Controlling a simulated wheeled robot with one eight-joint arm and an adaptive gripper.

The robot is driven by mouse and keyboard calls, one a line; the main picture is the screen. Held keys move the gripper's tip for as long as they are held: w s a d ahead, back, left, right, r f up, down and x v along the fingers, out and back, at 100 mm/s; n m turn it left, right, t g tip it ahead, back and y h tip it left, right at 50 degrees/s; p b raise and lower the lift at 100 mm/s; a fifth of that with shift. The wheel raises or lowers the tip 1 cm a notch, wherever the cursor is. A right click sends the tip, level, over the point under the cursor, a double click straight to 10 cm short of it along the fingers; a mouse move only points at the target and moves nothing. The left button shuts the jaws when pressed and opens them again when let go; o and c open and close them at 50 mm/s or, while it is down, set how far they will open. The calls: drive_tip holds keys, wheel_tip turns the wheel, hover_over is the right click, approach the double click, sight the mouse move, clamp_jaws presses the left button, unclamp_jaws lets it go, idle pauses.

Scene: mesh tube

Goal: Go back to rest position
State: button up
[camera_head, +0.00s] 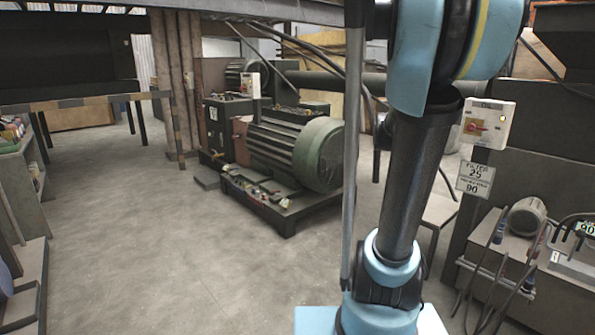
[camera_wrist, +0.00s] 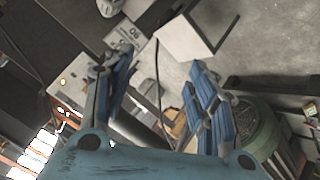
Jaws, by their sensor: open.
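My gripper (camera_wrist: 158,105) shows in the wrist view with its two blue ribbed fingers spread wide apart. Nothing is between the fingers. The gripper itself is out of the head view, where my blue and dark arm stands upright at the right of centre. Behind the fingers, the wrist view shows a white box-like surface (camera_wrist: 190,38), a sign plate (camera_wrist: 126,45) and part of the green motor (camera_wrist: 258,130), seen tilted.
A large green motor (camera_head: 318,155) on a dark base stands left of my arm. A control box (camera_head: 488,122) and a sign (camera_head: 475,179) are at the right, above a bench with hoses. A shelf (camera_head: 28,190) lines the left edge. The concrete floor (camera_head: 160,255) between is clear.

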drive_tip(key=s+a+f+n+g+y, duration=0.1)
drive_tip(key=s+a+f+y, duration=0.3)
drive_tip(key=s+a+f, duration=0.4)
drive_tip(key=s+a+f+n+g+y, duration=0.2)
drive_tip(key=s+a+f, duration=0.6)
drive_tip(key=s+a, duration=0.7)
drive_tip(key=shift+s+f+n+g+y, duration=0.25)
drive_tip(key=shift+s+g+y, duration=0.35)
drive_tip(key=shift+y, duration=0.6)
drive_tip(key=shift+r, duration=0.1)
